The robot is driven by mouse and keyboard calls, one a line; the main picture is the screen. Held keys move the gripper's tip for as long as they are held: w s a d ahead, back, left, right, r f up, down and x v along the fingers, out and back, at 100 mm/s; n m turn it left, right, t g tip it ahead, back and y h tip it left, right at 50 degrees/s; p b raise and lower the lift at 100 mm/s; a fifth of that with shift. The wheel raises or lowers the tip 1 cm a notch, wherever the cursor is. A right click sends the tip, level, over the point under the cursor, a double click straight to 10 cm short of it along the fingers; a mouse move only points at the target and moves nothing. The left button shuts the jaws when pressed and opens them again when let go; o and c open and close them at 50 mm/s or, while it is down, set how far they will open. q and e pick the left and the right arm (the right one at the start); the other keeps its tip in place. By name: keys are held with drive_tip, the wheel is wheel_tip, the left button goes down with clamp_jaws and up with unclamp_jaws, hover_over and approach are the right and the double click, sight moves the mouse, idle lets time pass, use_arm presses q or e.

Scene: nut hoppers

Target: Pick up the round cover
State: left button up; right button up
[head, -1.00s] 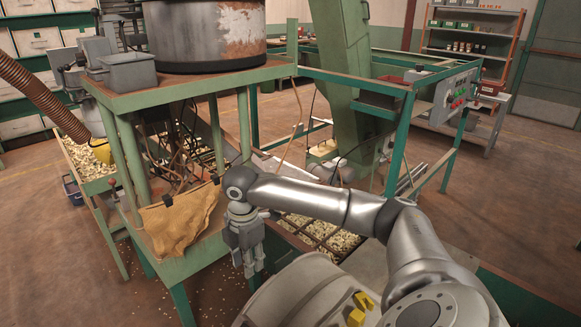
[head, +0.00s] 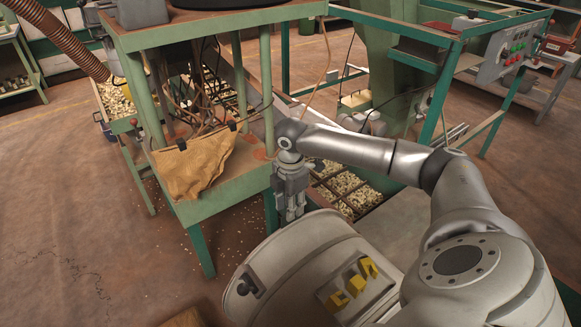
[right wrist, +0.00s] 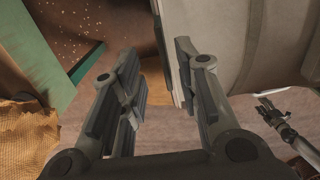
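I cannot make out a separate round cover with certainty in either view. My right gripper (head: 290,215) hangs down beside the right corner of the green stand, right of the brown cloth and apart from it. In the right wrist view the fingers of this gripper (right wrist: 157,62) are spread, with nothing between them. A small grey gripper (right wrist: 274,108), seemingly my left, shows at the right of the right wrist view; its opening is unclear. My left gripper is not seen in the head view.
The green stand (head: 210,200) carries the brown cloth (head: 195,165) and hanging hoses. A tray of pale nuts (head: 345,190) lies behind my right arm. A control panel (head: 513,52) is at the back right. Open floor (head: 70,220) lies to the left.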

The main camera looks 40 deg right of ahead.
sight(291, 222)
drive_tip(key=f, duration=0.4)
drive_tip(key=shift+s+d, duration=0.15)
drive_tip(key=shift+s, duration=0.1)
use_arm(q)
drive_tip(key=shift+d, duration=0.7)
use_arm(e)
clamp_jaws()
drive_tip(key=shift+w, duration=0.1)
